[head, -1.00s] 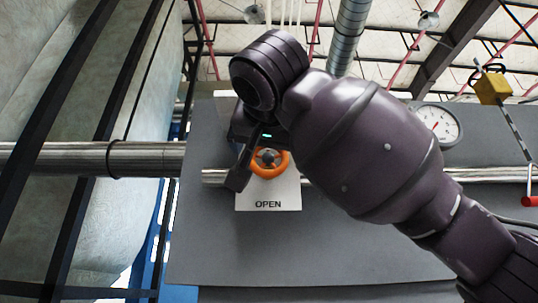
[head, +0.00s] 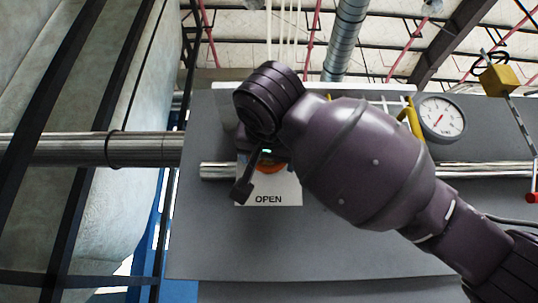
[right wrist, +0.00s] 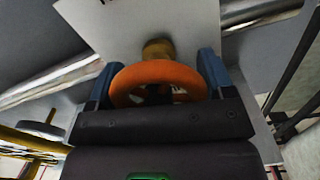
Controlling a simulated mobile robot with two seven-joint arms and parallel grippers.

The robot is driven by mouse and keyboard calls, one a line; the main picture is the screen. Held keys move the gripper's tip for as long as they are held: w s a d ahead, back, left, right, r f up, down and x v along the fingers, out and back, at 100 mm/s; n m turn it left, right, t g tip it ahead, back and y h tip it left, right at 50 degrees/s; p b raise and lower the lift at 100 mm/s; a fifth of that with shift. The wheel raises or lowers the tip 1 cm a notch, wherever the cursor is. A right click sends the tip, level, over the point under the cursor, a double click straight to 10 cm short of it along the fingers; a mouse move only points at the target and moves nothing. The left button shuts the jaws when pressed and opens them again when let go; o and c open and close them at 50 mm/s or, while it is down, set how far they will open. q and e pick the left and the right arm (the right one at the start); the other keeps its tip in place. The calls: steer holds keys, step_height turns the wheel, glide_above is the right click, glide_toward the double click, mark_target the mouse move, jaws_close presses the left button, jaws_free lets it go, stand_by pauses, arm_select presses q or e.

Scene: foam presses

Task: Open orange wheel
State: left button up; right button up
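The orange wheel (head: 270,168) is mounted on the grey panel above a white plate marked OPEN (head: 268,198). In the head view my right gripper (head: 258,150) and arm cover most of it. In the right wrist view the orange wheel (right wrist: 158,74) sits on a brass stem (right wrist: 158,48), between the blue fingers of my right gripper (right wrist: 160,62). The fingers are wide apart, one on each side of the rim. I cannot tell whether they touch it. My left gripper is not in view.
A round gauge (head: 441,118) and a yellow handle (head: 411,122) are on the panel (head: 330,245) to the right. A yellow block (head: 497,80) on a rod stands farther right. A metal pipe (head: 145,149) runs along the left. The panel below the OPEN plate is clear.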

steer(key=shift+c, duration=1.1)
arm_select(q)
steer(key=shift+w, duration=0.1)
arm_select(e)
steer(key=shift+f+n+b, duration=0.2)
steer(key=shift+n+b, duration=0.6)
steer(key=shift+b, duration=0.2)
steer(key=shift+a+r+n+b, duration=0.15)
steer(key=shift+n+b, duration=0.4)
steer(key=shift+n, duration=0.65)
steer(key=n, duration=0.2)
steer(key=shift+n, duration=0.4)
steer(key=n, duration=0.4)
steer(key=shift+a+n, duration=0.1)
steer(key=shift+n, duration=0.2)
arm_select(q)
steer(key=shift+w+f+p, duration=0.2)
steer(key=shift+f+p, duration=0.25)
steer(key=shift+p, duration=0.15)
arm_select(e)
steer(key=n, duration=0.6)
steer(key=shift+a+f, duration=0.1)
steer(key=shift+f, duration=0.1)
steer(key=shift+n, duration=0.3)
